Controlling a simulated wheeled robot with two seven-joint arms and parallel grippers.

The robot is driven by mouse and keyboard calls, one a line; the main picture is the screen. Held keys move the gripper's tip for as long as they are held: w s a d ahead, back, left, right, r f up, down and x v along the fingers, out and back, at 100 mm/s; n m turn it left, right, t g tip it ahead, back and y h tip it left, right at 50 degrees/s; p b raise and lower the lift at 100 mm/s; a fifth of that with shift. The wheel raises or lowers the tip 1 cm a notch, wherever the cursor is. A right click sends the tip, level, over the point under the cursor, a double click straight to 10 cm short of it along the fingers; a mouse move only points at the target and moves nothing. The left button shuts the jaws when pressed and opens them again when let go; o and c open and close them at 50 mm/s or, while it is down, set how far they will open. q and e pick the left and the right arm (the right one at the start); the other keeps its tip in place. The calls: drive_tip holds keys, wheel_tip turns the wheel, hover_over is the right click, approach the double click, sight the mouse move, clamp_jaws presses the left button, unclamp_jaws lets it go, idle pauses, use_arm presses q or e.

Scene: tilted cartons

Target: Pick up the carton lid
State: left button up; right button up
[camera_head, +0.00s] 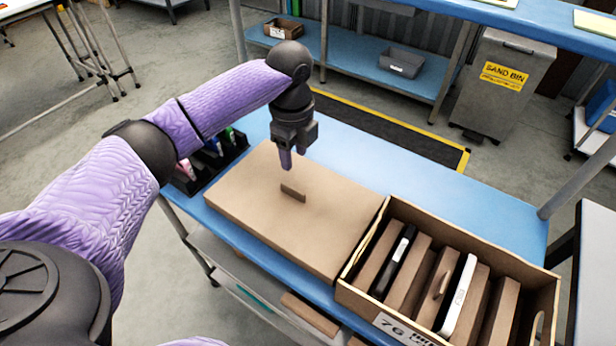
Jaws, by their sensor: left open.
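The carton lid (325,225) is a wide, flat, brown cardboard piece lying on the blue table (440,170), to the left of an open carton (520,268). A small upright brown tab (293,192) stands on its top. My left gripper (287,160) points down just above and behind the tab, apparently not touching it. It is open, though the gap between its fingers looks narrow from here. My right gripper is not in view.
The open carton holds upright brown dividers with a black item (393,265) and a white item (460,298) between them. A black rack (215,160) of small coloured items stands at the table's left end. The table behind the carton is clear.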

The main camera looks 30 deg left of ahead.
sight(293, 188)
use_arm(q)
drive_tip(key=f+b, duration=0.1)
drive_tip(key=f, duration=0.2)
drive_tip(key=f+b, duration=0.2)
drive_tip(key=f, duration=0.1)
drive_tip(key=f+b, duration=0.1)
drive_tip(key=f, duration=0.3)
drive_tip(key=shift+s+a+b, duration=0.1)
drive_tip(key=shift+s+b, duration=0.2)
drive_tip(key=shift+s, duration=0.1)
drive_tip(key=shift+r, duration=0.1)
drive_tip(key=c, duration=0.6)
clamp_jaws()
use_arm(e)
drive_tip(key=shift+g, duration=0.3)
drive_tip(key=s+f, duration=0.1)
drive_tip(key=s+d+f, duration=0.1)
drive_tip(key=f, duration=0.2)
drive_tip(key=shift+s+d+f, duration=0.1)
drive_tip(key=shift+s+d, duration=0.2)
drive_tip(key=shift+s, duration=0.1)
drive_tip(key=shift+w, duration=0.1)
